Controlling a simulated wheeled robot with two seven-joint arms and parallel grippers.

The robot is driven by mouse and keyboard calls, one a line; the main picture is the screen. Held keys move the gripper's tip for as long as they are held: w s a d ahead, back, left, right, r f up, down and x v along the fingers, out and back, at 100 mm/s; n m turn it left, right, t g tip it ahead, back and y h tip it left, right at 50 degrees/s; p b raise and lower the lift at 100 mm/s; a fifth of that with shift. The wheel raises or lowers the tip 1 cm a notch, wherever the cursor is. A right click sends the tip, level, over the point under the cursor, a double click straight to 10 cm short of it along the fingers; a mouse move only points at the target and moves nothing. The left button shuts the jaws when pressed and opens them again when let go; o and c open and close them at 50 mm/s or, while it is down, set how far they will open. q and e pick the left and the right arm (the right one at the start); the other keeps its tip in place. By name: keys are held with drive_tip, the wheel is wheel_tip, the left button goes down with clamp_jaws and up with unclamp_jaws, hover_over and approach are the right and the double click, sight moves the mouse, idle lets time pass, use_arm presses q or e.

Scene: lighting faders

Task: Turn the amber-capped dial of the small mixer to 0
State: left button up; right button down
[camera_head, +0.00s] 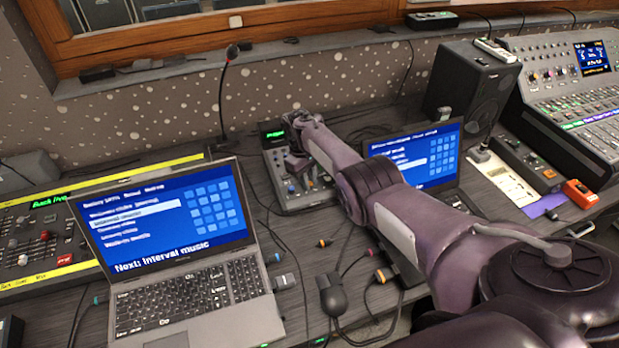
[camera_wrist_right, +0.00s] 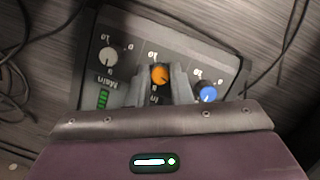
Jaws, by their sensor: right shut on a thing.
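In the right wrist view the mixer's panel (camera_wrist_right: 125,38) appears upside down. Its amber-capped dial (camera_wrist_right: 160,73) sits between a white-capped dial (camera_wrist_right: 108,60) marked Main and a blue-capped dial (camera_wrist_right: 207,93). My right gripper (camera_wrist_right: 160,80) is shut on the amber-capped dial, one finger on each side. The exact reading of its pointer is too small to tell. My left gripper is out of view.
A laptop (camera_head: 190,285) stands at the front left, and a second laptop (camera_head: 418,160) is right of the mixer, partly behind my arm. A gooseneck microphone (camera_head: 222,95) rises behind. A black speaker (camera_head: 470,90) stands at the right. Cables (camera_head: 300,290) lie on the desk.

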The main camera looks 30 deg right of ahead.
drive_tip(key=n+p, duration=0.1)
drive_tip(key=n, duration=0.2)
drive_tip(key=n+h+p, duration=0.1)
drive_tip(key=n, duration=0.2)
drive_tip(key=shift+s+a+t+h, duration=0.1)
drive_tip(key=shift+t+h, duration=0.2)
drive_tip(key=shift+t, duration=0.1)
drive_tip(key=n+p, duration=0.1)
drive_tip(key=n, duration=0.2)
drive_tip(key=shift+n+t+h+p, duration=0.3)
drive_tip(key=shift+n+t+p, duration=0.05)
drive_tip(key=shift+n+t, duration=0.05)
drive_tip(key=shift+n+t+p, duration=0.3)
drive_tip(key=shift+n+p, duration=0.1)
drive_tip(key=shift+n, duration=1)
drive_tip(key=c, duration=1.3)
unclamp_jaws()
